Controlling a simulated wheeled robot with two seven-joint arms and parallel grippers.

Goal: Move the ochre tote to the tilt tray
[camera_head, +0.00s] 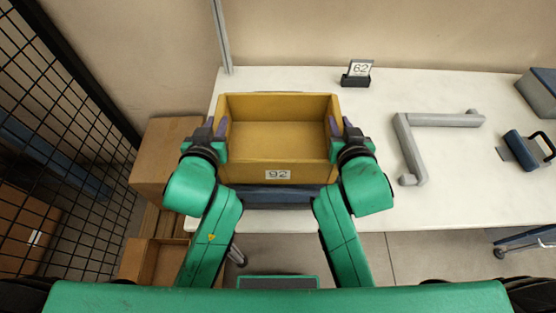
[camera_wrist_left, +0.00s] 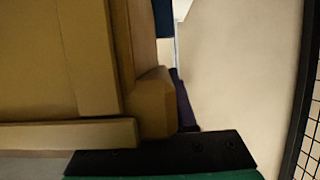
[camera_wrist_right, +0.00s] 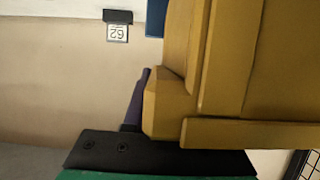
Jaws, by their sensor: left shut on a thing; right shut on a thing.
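The ochre tote (camera_head: 277,172) is an open, empty box with a label reading 92 on its near wall. It is level, over the front edge of the white table. My left gripper (camera_head: 221,131) is shut on its left side, and my right gripper (camera_head: 338,130) is shut on its right side. The tote also fills much of the left wrist view (camera_wrist_left: 60,60) and right wrist view (camera_wrist_right: 225,70). A dark blue object (camera_head: 270,196), possibly the tilt tray, shows below the tote and is mostly hidden. I cannot tell whether they touch.
A card reading 62 (camera_head: 360,70) stands at the back of the white table (camera_head: 450,190). A grey angled bar (camera_head: 408,145), a blue handled object (camera_head: 524,150) and a grey-blue box (camera_head: 540,90) are to the right. Cardboard boxes (camera_head: 160,150) and a black mesh fence (camera_head: 70,110) are left.

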